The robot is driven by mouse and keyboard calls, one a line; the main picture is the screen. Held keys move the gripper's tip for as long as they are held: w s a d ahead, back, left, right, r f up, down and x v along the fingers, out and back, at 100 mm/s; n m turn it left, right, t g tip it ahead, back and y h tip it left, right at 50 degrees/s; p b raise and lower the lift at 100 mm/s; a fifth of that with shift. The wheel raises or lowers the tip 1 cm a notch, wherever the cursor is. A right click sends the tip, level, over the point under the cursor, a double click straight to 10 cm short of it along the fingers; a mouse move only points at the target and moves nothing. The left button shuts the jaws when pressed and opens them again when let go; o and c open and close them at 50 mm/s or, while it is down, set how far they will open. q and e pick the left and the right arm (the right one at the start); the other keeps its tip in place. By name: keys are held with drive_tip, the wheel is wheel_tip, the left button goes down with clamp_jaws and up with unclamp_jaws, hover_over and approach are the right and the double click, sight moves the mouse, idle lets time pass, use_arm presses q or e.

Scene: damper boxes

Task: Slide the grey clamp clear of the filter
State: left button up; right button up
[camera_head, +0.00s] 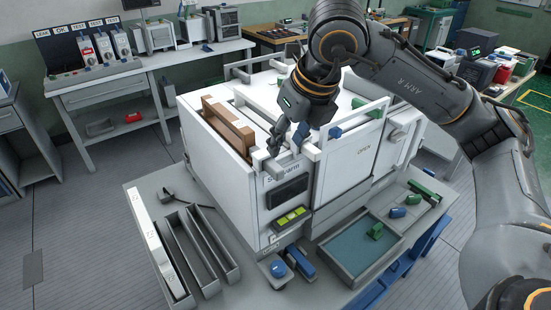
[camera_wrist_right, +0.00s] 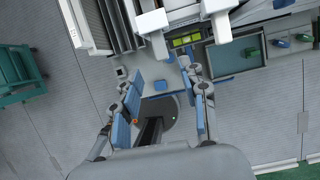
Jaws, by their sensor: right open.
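A brown-framed filter (camera_head: 228,122) stands in a slot at the left of the top of a white box unit (camera_head: 225,165). My right gripper (camera_head: 285,146) is over the front top edge of the box, right of the filter's near end. In the wrist view its two fingers with blue pads (camera_wrist_right: 163,72) are spread apart, with nothing between the tips. I cannot make out the grey clamp for certain; grey parts near the fingertips blend with the gripper in the head view. My left gripper is not in view.
White rails (camera_head: 345,125) rise along the box top beside my gripper. A bench with gauges (camera_head: 95,80) stands back left.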

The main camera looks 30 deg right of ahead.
sight(276, 166)
drive_tip(key=p+x, duration=0.1)
drive_tip(key=x, duration=0.5)
drive_tip(key=shift+w+r, duration=0.1)
drive_tip(key=p+x, duration=0.1)
drive_tip(key=x, duration=0.2)
drive_tip(key=shift+f, duration=0.25)
drive_tip(key=shift+c, duration=1.1)
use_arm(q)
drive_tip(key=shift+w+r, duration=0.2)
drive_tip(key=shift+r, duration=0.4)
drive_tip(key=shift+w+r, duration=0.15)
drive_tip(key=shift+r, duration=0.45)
use_arm(e)
clamp_jaws()
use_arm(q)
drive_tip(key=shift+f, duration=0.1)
